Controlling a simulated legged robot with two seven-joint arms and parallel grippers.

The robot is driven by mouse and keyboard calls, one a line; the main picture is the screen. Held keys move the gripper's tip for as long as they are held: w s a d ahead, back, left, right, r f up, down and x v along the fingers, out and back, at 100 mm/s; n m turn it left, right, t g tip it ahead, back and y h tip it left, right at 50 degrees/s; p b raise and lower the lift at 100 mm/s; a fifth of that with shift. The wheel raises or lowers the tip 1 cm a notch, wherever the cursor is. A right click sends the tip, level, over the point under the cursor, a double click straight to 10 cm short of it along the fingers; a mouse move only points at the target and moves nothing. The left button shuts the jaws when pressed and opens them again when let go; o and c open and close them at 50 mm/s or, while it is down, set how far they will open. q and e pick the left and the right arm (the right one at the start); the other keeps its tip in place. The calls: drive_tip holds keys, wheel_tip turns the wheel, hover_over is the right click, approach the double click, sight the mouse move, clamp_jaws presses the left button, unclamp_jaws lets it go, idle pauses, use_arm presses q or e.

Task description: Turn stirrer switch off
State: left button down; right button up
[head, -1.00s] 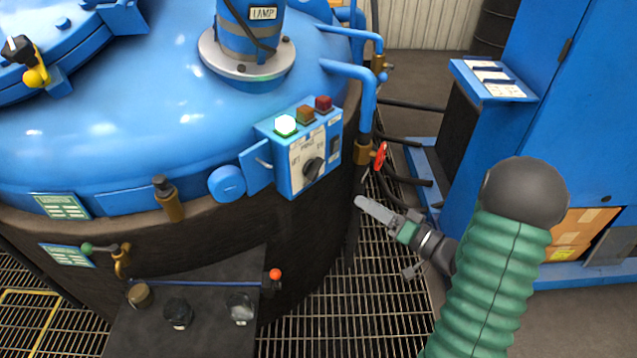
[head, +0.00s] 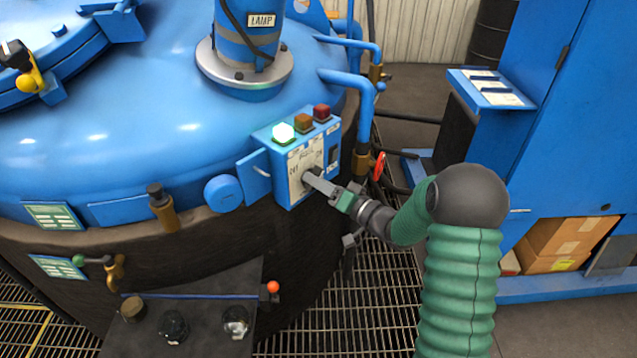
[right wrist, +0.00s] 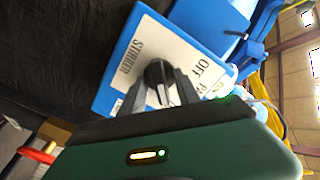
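The stirrer switch is a black rotary knob (right wrist: 158,73) on the white face of a blue control box (head: 262,136). In the right wrist view the face reads STIRRER and OFF. My right gripper (head: 310,175) is at the knob in the head view and partly covers it. In the right wrist view its two fingers (right wrist: 160,84) stand apart, one on each side of the knob, with a gap between them. Whether they touch it is not clear. A green lamp (head: 283,133) on top of the box is lit. My left gripper is not in view.
A red valve handle (head: 378,166) and pipes are just right of the box. A dark panel with knobs (head: 190,310) stands below. A blue cabinet (head: 575,120) is at right, with grating floor between.

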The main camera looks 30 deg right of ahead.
drive_tip(key=shift+d, duration=0.15)
drive_tip(key=c, duration=0.4)
clamp_jaws()
drive_tip(key=shift+s+f+n, duration=0.1)
drive_tip(key=shift+n, duration=0.2)
drive_tip(key=n+b, duration=0.2)
drive_tip(key=n, duration=0.3)
drive_tip(key=n+b, duration=0.3)
drive_tip(key=n, duration=0.3)
drive_tip(key=n+b, duration=0.2)
drive_tip(key=n, duration=0.4)
drive_tip(key=shift+a+f+b, duration=0.2)
drive_tip(key=shift+a+b, duration=0.15)
drive_tip(key=shift+n, duration=0.3)
drive_tip(key=shift+s, duration=0.1)
